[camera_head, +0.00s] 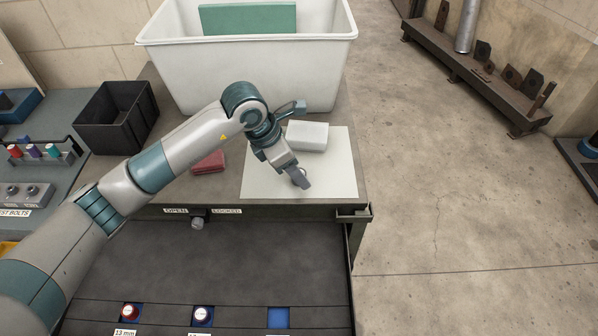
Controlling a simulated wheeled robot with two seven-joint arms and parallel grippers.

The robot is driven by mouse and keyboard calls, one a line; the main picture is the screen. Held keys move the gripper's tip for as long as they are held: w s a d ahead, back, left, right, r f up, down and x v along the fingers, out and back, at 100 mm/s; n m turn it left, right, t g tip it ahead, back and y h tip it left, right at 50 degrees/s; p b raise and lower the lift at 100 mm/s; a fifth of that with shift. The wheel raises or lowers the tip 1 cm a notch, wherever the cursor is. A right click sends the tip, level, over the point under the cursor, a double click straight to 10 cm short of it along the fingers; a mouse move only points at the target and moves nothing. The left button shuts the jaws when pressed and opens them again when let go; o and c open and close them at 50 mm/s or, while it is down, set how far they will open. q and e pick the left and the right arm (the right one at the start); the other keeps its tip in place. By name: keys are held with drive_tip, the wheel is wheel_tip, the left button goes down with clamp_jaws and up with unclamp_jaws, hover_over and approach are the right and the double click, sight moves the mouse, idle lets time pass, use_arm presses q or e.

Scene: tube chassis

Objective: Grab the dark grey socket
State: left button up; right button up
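My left gripper (302,180) reaches in from the left and points down over a pale sheet (335,170) on the bench. A small grey rounded shape shows at its fingertips; I cannot tell whether it is a socket or part of the fingers, nor whether the fingers are open. I cannot clearly pick out a dark grey socket. In the open drawer, a red-and-white round piece (130,311) labelled 13 mm and a similar piece (202,315) sit in blue slots. A third blue slot (278,318) looks empty. My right gripper is not in view.
A white block (307,136) stands on the sheet behind the gripper. A large white bin (250,70) with a green block, a black crate (115,118) and a dark red flat item (209,161) surround the arm. A knob (197,223) sits below OPEN and LOCKED labels.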

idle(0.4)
use_arm(q)
drive_tip(key=c, duration=1.2)
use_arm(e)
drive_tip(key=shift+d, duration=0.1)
use_arm(q)
drive_tip(key=shift+o, duration=0.2)
drive_tip(key=shift+r, duration=0.15)
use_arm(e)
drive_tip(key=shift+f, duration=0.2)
